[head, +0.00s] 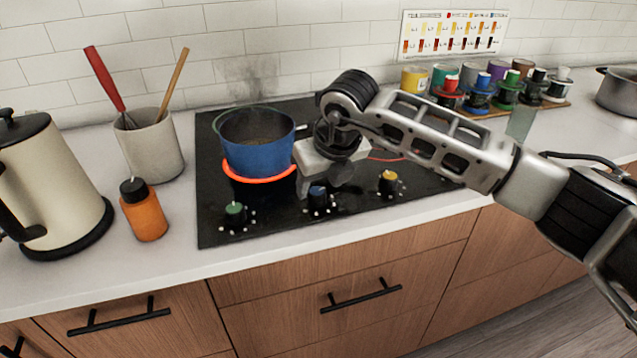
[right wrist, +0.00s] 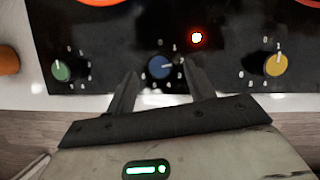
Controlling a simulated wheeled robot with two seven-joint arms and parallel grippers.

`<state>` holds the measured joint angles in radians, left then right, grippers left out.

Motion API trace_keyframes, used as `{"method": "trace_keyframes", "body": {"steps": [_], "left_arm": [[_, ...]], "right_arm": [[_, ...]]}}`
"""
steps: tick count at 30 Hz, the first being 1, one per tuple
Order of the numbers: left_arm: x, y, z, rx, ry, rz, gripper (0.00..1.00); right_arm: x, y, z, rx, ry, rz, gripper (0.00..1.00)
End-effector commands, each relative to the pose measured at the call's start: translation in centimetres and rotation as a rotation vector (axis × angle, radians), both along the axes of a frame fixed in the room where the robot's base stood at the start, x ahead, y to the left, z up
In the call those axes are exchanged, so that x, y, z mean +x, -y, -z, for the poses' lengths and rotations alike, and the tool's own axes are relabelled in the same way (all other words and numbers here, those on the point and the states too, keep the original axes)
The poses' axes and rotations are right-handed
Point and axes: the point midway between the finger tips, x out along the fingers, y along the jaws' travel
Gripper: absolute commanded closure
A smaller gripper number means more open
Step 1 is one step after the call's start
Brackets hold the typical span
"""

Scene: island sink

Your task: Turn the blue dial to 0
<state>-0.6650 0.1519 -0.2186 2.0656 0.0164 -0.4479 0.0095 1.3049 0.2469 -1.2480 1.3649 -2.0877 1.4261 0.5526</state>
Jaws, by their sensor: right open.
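The blue dial (head: 318,197) is the middle one of three dials along the cooktop's front edge. In the right wrist view the blue dial (right wrist: 160,67) has its white pointer mark turned to the right, away from the 0 at the top of its scale. My right gripper (head: 322,184) is over the front of the cooktop at the blue dial. In the wrist view the right gripper (right wrist: 161,72) is open, with one fingertip on each side of the dial and a gap on both sides. I cannot tell the fingertips' exact height. My left gripper is not in view.
A green dial (right wrist: 62,70) and a yellow dial (right wrist: 275,64) flank the blue one. A red light (right wrist: 197,37) glows near it. A blue pot (head: 258,150) sits on a glowing red burner ring (head: 258,180). An orange bottle (head: 143,212) and kettle (head: 48,185) stand left.

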Motion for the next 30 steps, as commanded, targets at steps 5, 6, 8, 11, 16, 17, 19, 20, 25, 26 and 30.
{"method": "trace_keyframes", "body": {"steps": [5, 6, 8, 11, 16, 17, 19, 20, 25, 26, 30], "left_arm": [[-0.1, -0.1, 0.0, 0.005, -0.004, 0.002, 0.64], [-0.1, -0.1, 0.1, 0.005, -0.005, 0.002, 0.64], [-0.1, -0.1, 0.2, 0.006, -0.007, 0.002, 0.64], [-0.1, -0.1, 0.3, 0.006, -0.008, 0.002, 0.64], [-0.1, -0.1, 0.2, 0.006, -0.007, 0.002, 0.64], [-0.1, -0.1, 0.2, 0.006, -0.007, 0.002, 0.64], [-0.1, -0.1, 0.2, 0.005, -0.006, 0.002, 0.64], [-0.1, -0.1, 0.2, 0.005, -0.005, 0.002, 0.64], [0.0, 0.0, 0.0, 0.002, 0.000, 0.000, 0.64], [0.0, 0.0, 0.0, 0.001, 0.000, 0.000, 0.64], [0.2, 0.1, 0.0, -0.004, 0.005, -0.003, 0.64]], "right_arm": [[0.6, -0.4, 1.7, 0.001, -0.001, 0.001, 0.47], [0.7, -0.4, 1.9, 0.001, -0.001, 0.001, 0.47], [0.8, -0.4, 2.1, 0.001, 0.000, 0.000, 0.47], [0.8, -0.5, 2.2, 0.001, 0.000, 0.000, 0.47], [0.8, -0.5, 2.2, 0.001, 0.000, 0.000, 0.50], [0.8, -0.5, 2.1, 0.001, 0.000, 0.000, 0.58], [0.8, -0.5, 2.1, 0.001, 0.000, 0.000, 0.77], [0.8, -0.5, 2.1, 0.001, 0.000, 0.000, 0.86], [0.8, -0.5, 2.1, 0.002, 0.000, -0.002, 0.92], [0.8, -0.5, 2.1, 0.001, 0.000, -0.003, 0.92], [0.8, -0.4, 2.2, 0.002, 0.000, -0.023, 0.92]]}}
